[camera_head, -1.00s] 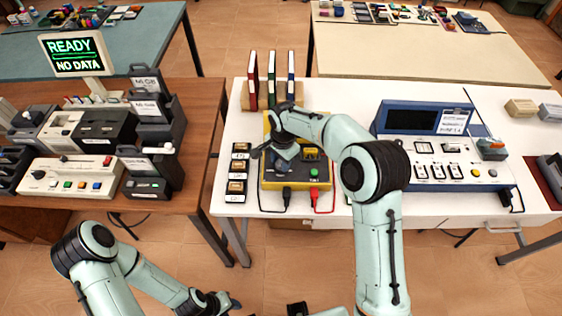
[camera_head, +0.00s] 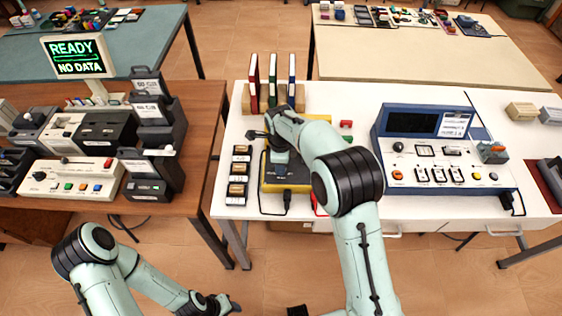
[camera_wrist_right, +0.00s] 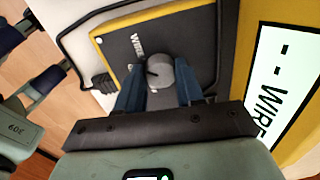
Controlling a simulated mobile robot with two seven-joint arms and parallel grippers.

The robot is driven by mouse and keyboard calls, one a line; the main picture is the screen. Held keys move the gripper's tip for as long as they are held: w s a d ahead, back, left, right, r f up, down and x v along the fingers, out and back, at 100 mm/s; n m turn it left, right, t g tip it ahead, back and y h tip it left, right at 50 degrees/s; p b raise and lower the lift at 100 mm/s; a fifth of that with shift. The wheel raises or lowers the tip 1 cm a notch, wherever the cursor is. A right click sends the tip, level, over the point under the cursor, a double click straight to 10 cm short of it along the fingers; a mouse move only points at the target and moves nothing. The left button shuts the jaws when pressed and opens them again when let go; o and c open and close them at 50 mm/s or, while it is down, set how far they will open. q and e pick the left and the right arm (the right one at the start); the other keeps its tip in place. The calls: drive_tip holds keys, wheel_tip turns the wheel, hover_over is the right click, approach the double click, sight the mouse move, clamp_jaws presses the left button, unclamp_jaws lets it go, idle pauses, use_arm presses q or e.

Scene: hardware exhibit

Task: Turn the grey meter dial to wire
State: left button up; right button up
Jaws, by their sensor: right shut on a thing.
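The yellow-and-black meter (camera_head: 270,184) lies on the white table, largely covered by my right arm in the head view. In the right wrist view, its grey dial (camera_wrist_right: 160,72) sits between the blue fingers of my right gripper (camera_wrist_right: 158,88), which is shut on it. A white WIRE label (camera_wrist_right: 137,43) is printed on the black face close beside the dial. The meter's pale display (camera_wrist_right: 283,88) shows dashes and WIRE. My left gripper (camera_head: 222,303) hangs low at the bottom of the head view, away from the table; its jaw opening is unclear.
A blue-and-white console (camera_head: 436,150) stands to the right. Black and red leads run from the meter's front edge.

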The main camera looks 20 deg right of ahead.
use_arm(q)
drive_tip(key=shift+w+r, duration=0.15)
drive_tip(key=shift+r, duration=0.05)
use_arm(e)
drive_tip(key=shift+m, duration=0.7)
drive_tip(key=o, duration=1)
drive_tip(key=shift+o, duration=0.2)
use_arm(q)
drive_tip(key=shift+w+r+p, duration=0.65)
drive_tip(key=shift+r+p, duration=0.05)
drive_tip(key=shift+r, duration=0.1)
use_arm(e)
wheel_tip(320, 180, up, 13)
drive_tip(key=shift+s+a+r, duration=0.2)
drive_tip(key=shift+s, duration=0.15)
use_arm(q)
drive_tip(key=shift+s, duration=0.1)
